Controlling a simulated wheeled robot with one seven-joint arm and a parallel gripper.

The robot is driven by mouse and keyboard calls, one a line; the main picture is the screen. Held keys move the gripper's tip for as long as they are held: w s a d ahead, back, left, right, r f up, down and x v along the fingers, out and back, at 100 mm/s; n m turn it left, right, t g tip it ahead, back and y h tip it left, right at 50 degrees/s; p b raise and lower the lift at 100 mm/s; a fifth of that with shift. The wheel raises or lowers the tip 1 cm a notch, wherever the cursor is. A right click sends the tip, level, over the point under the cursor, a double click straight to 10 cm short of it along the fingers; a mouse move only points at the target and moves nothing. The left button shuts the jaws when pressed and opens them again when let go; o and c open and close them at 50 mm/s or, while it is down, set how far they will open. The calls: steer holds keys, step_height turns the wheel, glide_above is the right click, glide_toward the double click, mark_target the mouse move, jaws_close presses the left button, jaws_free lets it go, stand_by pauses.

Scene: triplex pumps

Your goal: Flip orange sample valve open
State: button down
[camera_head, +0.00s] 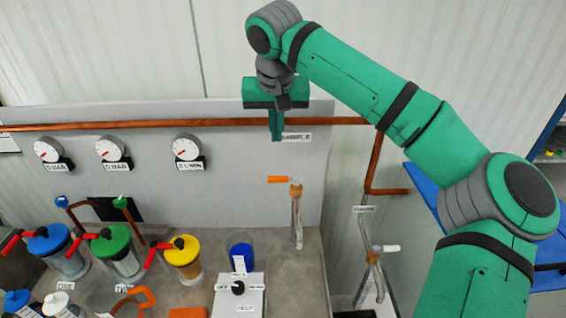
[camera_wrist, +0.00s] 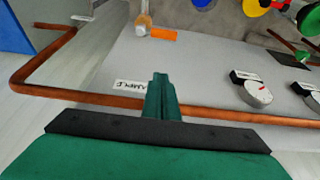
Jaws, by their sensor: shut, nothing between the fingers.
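The orange sample valve handle (camera_head: 278,180) points left from a brass valve body (camera_head: 296,187) on a clear tube in front of the grey panel. In the wrist view the orange handle (camera_wrist: 163,34) shows at the top, beside its brass body (camera_wrist: 143,24). My gripper (camera_head: 277,138) is shut and empty, pointing down above the valve, near the copper pipe and a white label. Its closed fingers also show in the wrist view (camera_wrist: 160,78), apart from the handle.
A copper pipe (camera_head: 220,123) runs along the panel above three gauges (camera_head: 186,148). Pumps with blue, green and yellow (camera_head: 183,250) tops stand left. A blue container (camera_head: 241,252) and white switch box (camera_head: 239,293) sit below. A white-handled valve (camera_head: 390,249) is at right.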

mark_target(278, 179)
steer(key=x, duration=1)
steer(key=shift+n, duration=0.3)
steer(key=s, duration=0.4)
steer(key=shift+s+f, duration=0.15)
steer(key=shift+f, duration=0.2)
